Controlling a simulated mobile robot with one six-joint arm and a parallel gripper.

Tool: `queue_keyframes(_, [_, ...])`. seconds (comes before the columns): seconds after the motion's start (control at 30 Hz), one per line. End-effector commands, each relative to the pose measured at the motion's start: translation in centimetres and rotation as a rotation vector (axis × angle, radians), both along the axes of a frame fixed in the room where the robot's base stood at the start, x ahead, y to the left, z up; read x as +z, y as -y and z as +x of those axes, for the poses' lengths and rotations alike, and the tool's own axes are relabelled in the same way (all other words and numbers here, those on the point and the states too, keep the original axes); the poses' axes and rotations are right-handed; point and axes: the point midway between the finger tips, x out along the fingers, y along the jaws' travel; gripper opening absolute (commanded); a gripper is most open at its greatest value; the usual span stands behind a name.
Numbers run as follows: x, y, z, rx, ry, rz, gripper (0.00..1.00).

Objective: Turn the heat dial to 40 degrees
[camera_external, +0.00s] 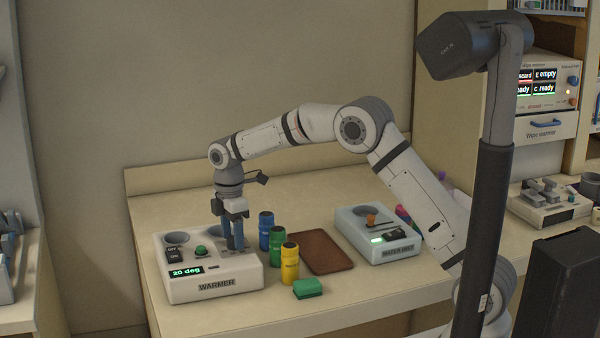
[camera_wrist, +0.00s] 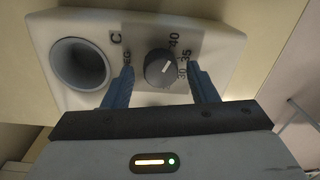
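The white warmer unit (camera_external: 214,287) stands on the counter at the left of the external view. Its green display (camera_external: 187,272) reads 20 deg. The heat dial (camera_wrist: 160,70) is a dark round knob with a white pointer mark, in the wrist view. The numbers 40, 35 and 30 show along its right side. My gripper (camera_external: 232,243) points down over the right part of the warmer. Its blue fingers (camera_wrist: 162,73) are open, one on each side of the dial, with gaps visible. In the external view the fingers hide the dial.
Blue, green and yellow bottles (camera_external: 290,264) stand close right of the warmer. A green block (camera_external: 307,288) lies in front of them. A brown board (camera_external: 322,251) and the water unit (camera_external: 352,219) are further right. A round well (camera_wrist: 82,65) opens left of the dial.

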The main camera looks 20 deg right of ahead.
Motion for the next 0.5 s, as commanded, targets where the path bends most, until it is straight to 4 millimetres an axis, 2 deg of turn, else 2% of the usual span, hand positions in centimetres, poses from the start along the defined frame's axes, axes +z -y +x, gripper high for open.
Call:
queue_keyframes(0.27, [0.0, 0.0, 0.0, 0.0, -0.001, -0.001, 0.55])
queue_keyframes(0.37, [0.8, 0.0, 0.0, 0.0, -0.001, 0.0, 0.55])
queue_keyframes(0.5, [3.1, 0.0, 0.2, 0.0, 0.002, 0.001, 0.55])
